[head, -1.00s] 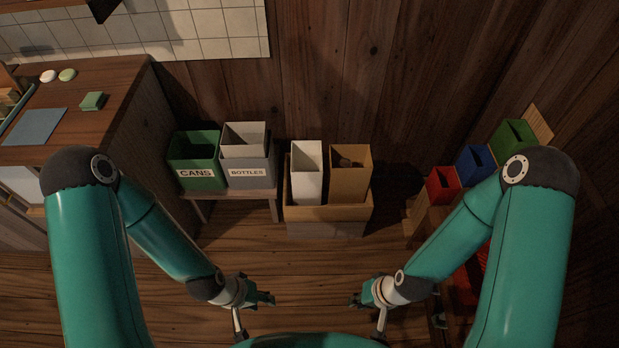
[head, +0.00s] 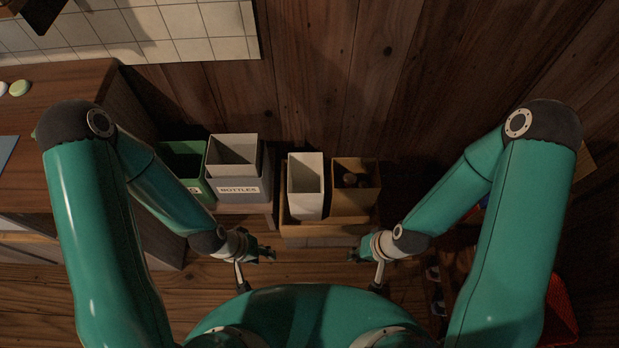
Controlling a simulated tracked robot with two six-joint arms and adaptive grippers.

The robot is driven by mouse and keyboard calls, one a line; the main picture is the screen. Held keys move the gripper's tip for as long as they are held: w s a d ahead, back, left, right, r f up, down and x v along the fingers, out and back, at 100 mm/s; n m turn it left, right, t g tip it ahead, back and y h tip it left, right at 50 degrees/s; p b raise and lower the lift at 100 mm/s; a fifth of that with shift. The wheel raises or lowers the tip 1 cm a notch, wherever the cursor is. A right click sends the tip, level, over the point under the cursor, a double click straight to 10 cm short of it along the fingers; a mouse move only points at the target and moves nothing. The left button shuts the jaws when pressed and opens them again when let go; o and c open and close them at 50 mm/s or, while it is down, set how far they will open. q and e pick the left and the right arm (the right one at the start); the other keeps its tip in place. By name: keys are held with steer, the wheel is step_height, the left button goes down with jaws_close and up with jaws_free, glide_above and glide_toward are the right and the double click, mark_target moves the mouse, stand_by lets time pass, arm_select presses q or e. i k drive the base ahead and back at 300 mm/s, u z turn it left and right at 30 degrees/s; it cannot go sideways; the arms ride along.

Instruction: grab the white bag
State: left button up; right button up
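The white bag (head: 305,188) is upright and open at the top, in the middle of the head view. It stands in a low wooden box (head: 330,230) beside a brown bag (head: 355,203). My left gripper (head: 257,270) is open and empty, nearer to me than the white bag and left of it. My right gripper (head: 364,271) is open and empty, nearer to me and right of it. Neither gripper touches the bag.
A grey bin marked BOTTLES (head: 240,188) and a green bin (head: 183,163) stand left of the white bag, the green one partly behind my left arm. A wooden counter (head: 60,95) is at the left. The wooden wall (head: 330,80) is close behind the bags.

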mark_target(306, 177)
steer(key=k, duration=1.2)
steer(key=u, duration=0.3)
steer(key=i, duration=0.7)
steer(key=u, duration=0.55)
steer(key=i, duration=1.1)
steer(key=z, duration=0.35)
